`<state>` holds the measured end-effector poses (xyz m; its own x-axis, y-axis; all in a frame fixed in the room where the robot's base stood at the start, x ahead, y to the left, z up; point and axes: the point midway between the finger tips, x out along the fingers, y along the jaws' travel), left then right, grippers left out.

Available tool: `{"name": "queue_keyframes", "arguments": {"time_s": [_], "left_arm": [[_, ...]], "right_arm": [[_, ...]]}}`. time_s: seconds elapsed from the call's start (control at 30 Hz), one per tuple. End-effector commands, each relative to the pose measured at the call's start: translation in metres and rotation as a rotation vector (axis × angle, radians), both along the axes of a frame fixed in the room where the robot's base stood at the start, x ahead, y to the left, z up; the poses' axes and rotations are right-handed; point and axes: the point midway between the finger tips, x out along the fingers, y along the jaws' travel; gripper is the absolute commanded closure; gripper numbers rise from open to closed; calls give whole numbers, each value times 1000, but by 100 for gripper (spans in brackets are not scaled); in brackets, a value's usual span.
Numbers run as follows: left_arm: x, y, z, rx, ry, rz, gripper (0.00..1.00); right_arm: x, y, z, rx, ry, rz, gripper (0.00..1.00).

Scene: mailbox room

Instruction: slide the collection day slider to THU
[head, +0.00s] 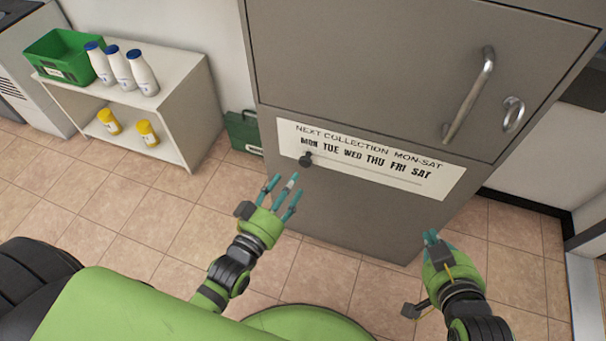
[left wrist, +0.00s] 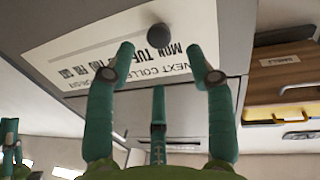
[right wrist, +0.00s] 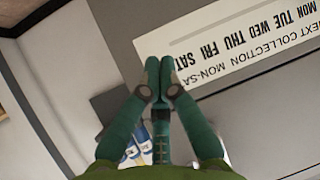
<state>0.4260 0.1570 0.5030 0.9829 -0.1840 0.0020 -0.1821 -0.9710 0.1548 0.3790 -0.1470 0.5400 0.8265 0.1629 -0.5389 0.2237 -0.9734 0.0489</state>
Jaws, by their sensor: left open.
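The collection day slider is a dark round knob (head: 305,159) under MON, at the left end of its slot on the white label panel (head: 440,181) of the grey cabinet. The panel reads NEXT COLLECTION MON-SAT, with days MON to SAT. My left gripper (head: 281,190) is open and empty, just below and left of the knob. In the left wrist view, the knob (left wrist: 158,36) shows beyond and between the spread fingertips, not visibly touched. My right gripper (head: 431,237) is low at the right, below the panel. In the right wrist view its fingertips (right wrist: 158,72) are together, with nothing between them.
The grey cabinet has a long metal handle (head: 470,95) and a ring (head: 513,114) above the panel. A white shelf (head: 185,110) at the left holds bottles and a green crate (head: 62,55). A green box (head: 243,132) stands beside the cabinet. Tiled floor is open in front.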

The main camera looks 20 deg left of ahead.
Motion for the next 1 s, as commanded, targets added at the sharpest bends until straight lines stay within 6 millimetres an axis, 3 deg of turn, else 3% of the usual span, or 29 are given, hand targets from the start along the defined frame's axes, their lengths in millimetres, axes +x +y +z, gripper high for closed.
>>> {"name": "queue_keyframes", "arguments": {"time_s": [0.17, 0.6, 1.0], "left_arm": [[16, -3, 1, -1, -5, 1, 46], [62, -12, 0, 0, -1, 0, 46], [68, -13, 1, 0, 2, 0, 46]], "right_arm": [[11, 8, 18, 21, -104, 15, 100], [30, 33, 87, 107, -474, 71, 100], [31, 36, 100, 123, -534, 80, 100]]}}
